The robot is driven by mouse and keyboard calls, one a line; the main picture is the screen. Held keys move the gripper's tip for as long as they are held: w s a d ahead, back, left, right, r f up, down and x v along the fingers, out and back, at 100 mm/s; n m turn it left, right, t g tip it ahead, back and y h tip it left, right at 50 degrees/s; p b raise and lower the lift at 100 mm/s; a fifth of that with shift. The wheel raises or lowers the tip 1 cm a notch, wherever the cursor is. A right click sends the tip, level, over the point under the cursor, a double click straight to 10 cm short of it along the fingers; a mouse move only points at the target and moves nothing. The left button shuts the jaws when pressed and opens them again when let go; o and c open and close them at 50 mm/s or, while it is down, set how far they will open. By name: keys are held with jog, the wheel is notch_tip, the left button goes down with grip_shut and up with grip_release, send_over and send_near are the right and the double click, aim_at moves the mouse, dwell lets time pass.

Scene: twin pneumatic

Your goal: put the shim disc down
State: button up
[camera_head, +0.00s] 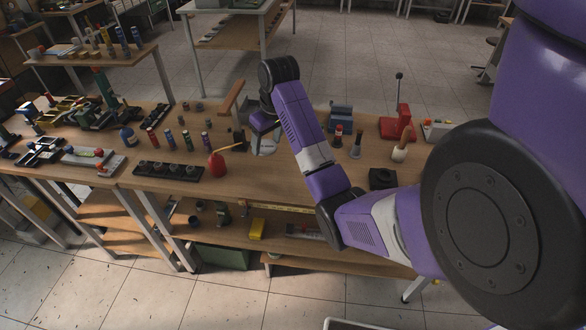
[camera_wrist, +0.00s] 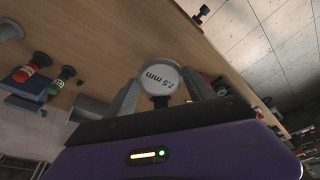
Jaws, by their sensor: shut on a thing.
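The shim disc (camera_wrist: 160,77) is a round, pale disc marked "7.5 mm" and shows between my fingertips in the wrist view. My gripper (camera_wrist: 158,88) is shut on it, with one grey finger on either side. In the head view my gripper (camera_head: 262,135) hangs over the middle of the wooden workbench (camera_head: 262,186). A pale shape below it there is partly hidden, and I cannot tell if it is the disc. The gap between the disc and the bench top is not clear.
A red oil can (camera_head: 217,165) and a black holder strip (camera_head: 168,171) lie left of my gripper. Small coloured bottles stand further left. A blue block (camera_head: 341,117), a red press (camera_head: 397,127) and a black block (camera_head: 382,178) stand right. The front bench middle is bare.

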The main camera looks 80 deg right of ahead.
notch_tip(320, 180, up, 5)
jog(key=m, duration=0.1)
send_over(293, 169)
jog(key=a, duration=0.1)
jog(key=f, duration=1.3)
jog(key=s+f+b, duration=0.1)
jog(key=f, duration=0.5)
jog(key=shift+d+f, duration=0.1)
jog(key=shift+f, duration=0.3)
jog(key=shift+f, duration=0.1)
jog(key=o, duration=1.5)
jog(key=shift+c, duration=0.2)
